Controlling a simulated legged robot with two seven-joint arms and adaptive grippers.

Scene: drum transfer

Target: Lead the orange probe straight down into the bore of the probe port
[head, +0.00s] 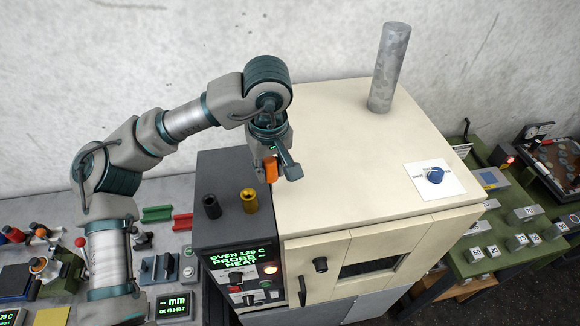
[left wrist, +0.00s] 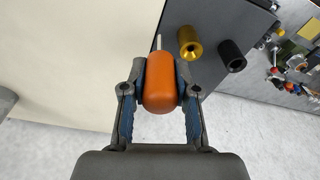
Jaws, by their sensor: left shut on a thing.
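The orange probe (head: 271,168) is clamped in my left gripper (head: 274,168) above the dark control cabinet of the oven. In the left wrist view the orange handle (left wrist: 160,85) sits between both fingers (left wrist: 160,75), and a thin metal rod shows beyond it. A brass round fitting (head: 249,200) and a black one (head: 211,206) stand on the cabinet top; the frames do not label which is the probe port. The brass one (left wrist: 190,42) is nearer the rod, which is apart from it. My right gripper is not in view.
The cabinet display reads OVEN 120 C PROBE HEAT. Cluttered benches lie left and right.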

